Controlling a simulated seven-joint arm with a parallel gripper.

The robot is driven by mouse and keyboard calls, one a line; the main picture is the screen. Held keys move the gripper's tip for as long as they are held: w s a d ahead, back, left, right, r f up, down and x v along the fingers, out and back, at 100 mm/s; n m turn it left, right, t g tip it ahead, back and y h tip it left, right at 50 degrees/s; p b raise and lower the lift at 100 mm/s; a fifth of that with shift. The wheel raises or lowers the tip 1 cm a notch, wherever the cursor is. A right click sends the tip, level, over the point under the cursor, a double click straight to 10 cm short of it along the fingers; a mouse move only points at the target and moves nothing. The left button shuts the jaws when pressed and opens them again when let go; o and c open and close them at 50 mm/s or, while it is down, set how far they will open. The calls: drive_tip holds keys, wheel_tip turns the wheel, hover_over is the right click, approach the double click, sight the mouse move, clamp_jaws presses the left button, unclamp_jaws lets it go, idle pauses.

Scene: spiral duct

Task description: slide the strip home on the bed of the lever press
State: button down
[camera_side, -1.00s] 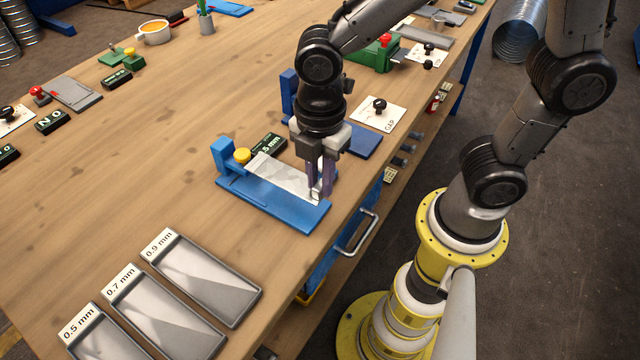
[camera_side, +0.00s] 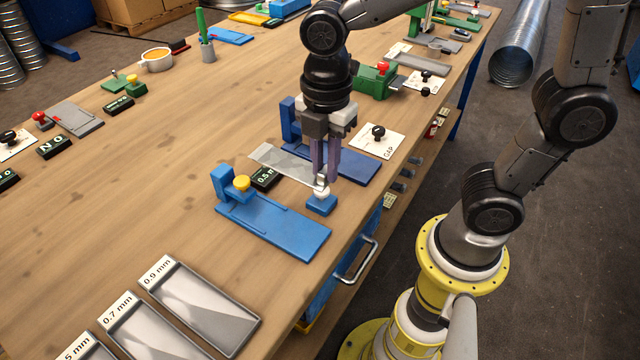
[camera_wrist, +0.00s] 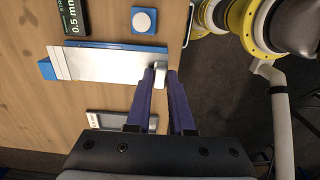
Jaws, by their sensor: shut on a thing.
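The blue press bed (camera_side: 275,226) lies near the table's front edge, with a blue post (camera_side: 222,182) and a yellow knob (camera_side: 241,183) at its left end. My gripper (camera_side: 320,188) is shut on the right end of a thin pale metal strip (camera_side: 285,162). In the side view the strip appears raised clear of the bed, roughly level. In the wrist view the strip (camera_wrist: 105,64) covers most of the bed, whose blue edge (camera_wrist: 110,44) shows along its top. My gripper (camera_wrist: 160,72) grips its right end tab there. The yellow knob is hidden in the wrist view.
A blue block with a white button (camera_side: 321,204) and a black 0.5 mm display (camera_side: 265,177) stand just behind the bed. Another blue fixture (camera_side: 350,168) stands farther back. Labelled grey trays (camera_side: 205,300) lie at front left. Table left of the bed is clear.

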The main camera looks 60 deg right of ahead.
drive_tip(key=s+d, duration=0.2)
drive_tip(key=d, duration=1.7)
drive_tip(key=shift+w+a+f, duration=0.1)
drive_tip(key=shift+f, duration=5.6)
drive_tip(key=shift+w+f, duration=0.15)
drive_tip(key=shift+w, duration=0.05)
drive_tip(key=shift+w+f, duration=0.15)
drive_tip(key=shift+w, duration=2.2)
drive_tip(key=shift+w+f, duration=0.1)
drive_tip(key=shift+w, duration=0.3)
drive_tip(key=shift+c, duration=0.8)
unclamp_jaws()
